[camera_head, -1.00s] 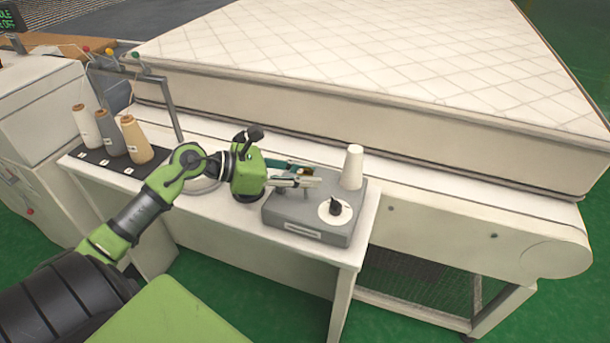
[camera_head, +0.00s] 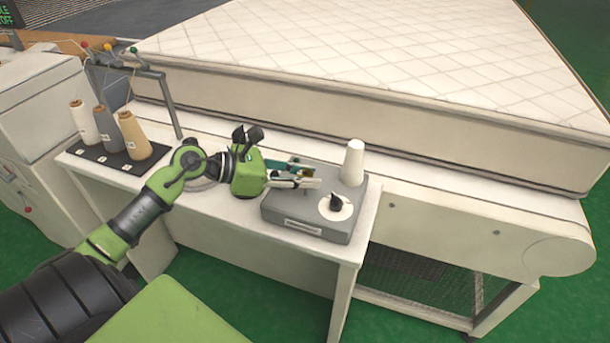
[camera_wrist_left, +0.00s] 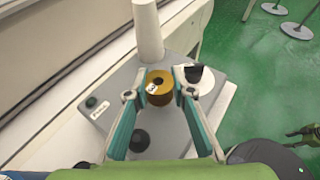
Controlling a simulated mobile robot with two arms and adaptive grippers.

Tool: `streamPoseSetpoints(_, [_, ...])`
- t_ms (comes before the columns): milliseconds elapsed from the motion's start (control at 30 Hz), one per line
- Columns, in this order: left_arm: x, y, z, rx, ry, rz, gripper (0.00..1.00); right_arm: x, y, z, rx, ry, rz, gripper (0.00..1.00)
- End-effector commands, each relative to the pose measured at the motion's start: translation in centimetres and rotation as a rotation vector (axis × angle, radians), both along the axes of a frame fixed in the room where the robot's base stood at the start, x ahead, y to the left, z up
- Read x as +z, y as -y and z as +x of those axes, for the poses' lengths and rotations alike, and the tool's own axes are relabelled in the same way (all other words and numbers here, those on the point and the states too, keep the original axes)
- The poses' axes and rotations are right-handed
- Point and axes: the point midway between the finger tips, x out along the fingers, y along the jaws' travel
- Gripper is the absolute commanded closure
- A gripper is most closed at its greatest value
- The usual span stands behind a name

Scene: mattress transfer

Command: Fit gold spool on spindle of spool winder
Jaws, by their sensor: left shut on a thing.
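The gold spool (camera_wrist_left: 159,88) sits between the fingertips of my left gripper (camera_wrist_left: 159,84) in the left wrist view. My left gripper (camera_head: 308,174) is shut on it, over the top of the grey spool winder (camera_head: 280,208) in the head view. The spool is mostly hidden by the fingers there. The winder also shows in the left wrist view (camera_wrist_left: 117,88). I cannot make out the spindle clearly, nor tell whether the spool is around it or above it. A green and black part at the right edge of the left wrist view may be my right gripper (camera_wrist_left: 303,132).
A white cone (camera_head: 353,163) stands at the winder's back right, close to my fingers. A black knob (camera_head: 337,202) on a white dial is in front. Several thread cones, including a tan cone (camera_head: 133,135), stand on a dark mat at the left. A mattress (camera_head: 360,70) lies behind.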

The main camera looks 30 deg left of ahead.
Motion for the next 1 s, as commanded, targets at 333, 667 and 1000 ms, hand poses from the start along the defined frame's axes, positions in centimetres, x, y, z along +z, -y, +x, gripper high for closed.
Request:
streamPoseSetpoints(333, [-0.4, 0.0, 0.0, 0.0, -0.001, 0.0, 0.58, -0.3, 0.0, 0.0, 0.0, 0.0, 0.0, 0.6])
streamPoseSetpoints(667, [0.6, 0.0, 0.0, -0.001, 0.001, 0.001, 0.58, -0.3, 0.1, 0.0, 0.001, 0.0, -0.001, 0.6])
streamPoseSetpoints(1000, [6.8, 0.0, 0.0, -0.002, 0.002, 0.004, 0.58, -0.3, 0.0, 0.0, 0.0, 0.0, 0.0, 0.6])
